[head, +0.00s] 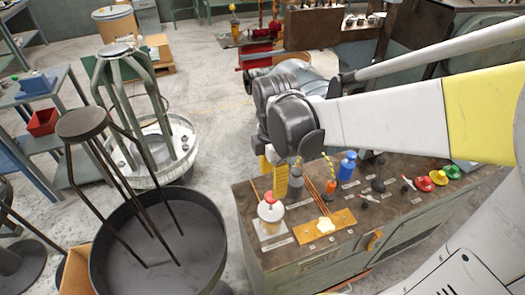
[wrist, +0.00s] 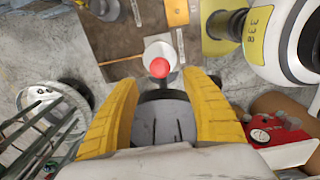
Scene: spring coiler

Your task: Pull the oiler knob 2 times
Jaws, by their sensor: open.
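The oiler (head: 271,212) is a pale cup with a red knob (head: 270,197) on top. It stands upright at the near left corner of the bench top. In the wrist view the red knob (wrist: 160,67) is seen from above, over the round pale oiler body (wrist: 152,50). My gripper (wrist: 160,82) has two yellow fingers spread wide apart, with nothing held. The knob shows close to the line midway between the fingertips, and neither finger appears to touch it. In the head view my gripper (head: 276,178) hangs just above and behind the oiler; its height above the knob is hard to tell.
The bench top (head: 292,259) also holds a blue bottle (head: 347,165), thin copper rods, an orange plate (head: 345,220) and red, green and yellow buttons (head: 438,177). A dark round tub (head: 200,225) and a stool (head: 82,124) stand left of the bench.

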